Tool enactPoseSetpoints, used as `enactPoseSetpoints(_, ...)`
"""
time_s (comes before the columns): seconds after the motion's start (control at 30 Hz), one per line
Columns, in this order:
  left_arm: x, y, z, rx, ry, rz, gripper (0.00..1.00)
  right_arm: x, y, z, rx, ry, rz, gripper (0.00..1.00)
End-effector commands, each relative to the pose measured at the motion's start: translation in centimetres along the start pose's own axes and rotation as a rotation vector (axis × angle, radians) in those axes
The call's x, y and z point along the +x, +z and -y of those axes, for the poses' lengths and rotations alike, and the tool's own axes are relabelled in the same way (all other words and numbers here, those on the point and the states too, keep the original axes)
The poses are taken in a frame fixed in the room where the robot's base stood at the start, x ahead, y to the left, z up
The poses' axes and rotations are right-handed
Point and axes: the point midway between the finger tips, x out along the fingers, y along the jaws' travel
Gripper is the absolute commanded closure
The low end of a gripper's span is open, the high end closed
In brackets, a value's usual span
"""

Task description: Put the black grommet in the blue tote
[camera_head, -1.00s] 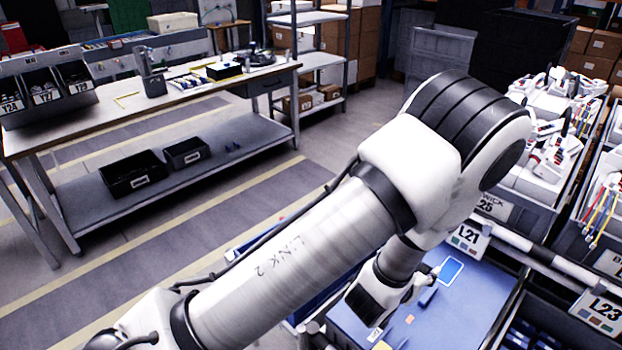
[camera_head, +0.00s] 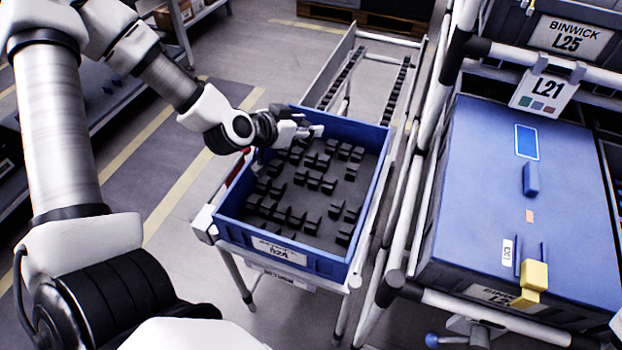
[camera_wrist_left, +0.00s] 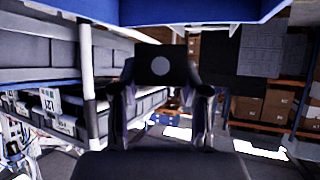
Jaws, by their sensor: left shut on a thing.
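The blue tote (camera_head: 325,268) stands on a rack in the middle of the head view, open at the top, with several small black pieces on its dark floor. My left gripper (camera_head: 308,131) is at the tote's far left corner, at or over the rim. In the left wrist view, its two fingers (camera_wrist_left: 160,92) are shut on a black block with a grey round spot, the black grommet (camera_wrist_left: 161,65). The grommet is hard to make out in the head view, and I cannot tell its height above the tote floor. My right gripper is not in view.
A blue-topped bin or case (camera_head: 480,200) with a yellow latch (camera_head: 534,275) stands to the right, past white rack posts. Empty rack rails (camera_head: 398,90) lie behind the tote. In the left wrist view, a blue edge (camera_wrist_left: 190,14) crosses the top.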

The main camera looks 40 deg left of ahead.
Motion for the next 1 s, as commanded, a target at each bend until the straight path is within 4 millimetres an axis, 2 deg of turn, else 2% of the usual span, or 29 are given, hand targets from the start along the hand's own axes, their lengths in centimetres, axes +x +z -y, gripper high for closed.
enactPoseSetpoints(0.03, 0.4, 1.1, 0.1, 0.003, 0.010, -0.001, 0.79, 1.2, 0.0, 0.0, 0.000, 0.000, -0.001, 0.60)
enactPoseSetpoints(0.3, 2.9, 5.9, 0.1, 0.016, 0.019, 0.009, 0.79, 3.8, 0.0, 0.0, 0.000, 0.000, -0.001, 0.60)
enactPoseSetpoints(0.6, 5.0, 9.6, 0.2, 0.014, 0.017, 0.007, 0.79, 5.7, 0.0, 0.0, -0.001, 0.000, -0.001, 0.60)
enactPoseSetpoints(1.0, 5.2, 10.0, 0.1, 0.012, 0.017, 0.006, 0.79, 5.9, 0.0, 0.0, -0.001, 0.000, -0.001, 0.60)
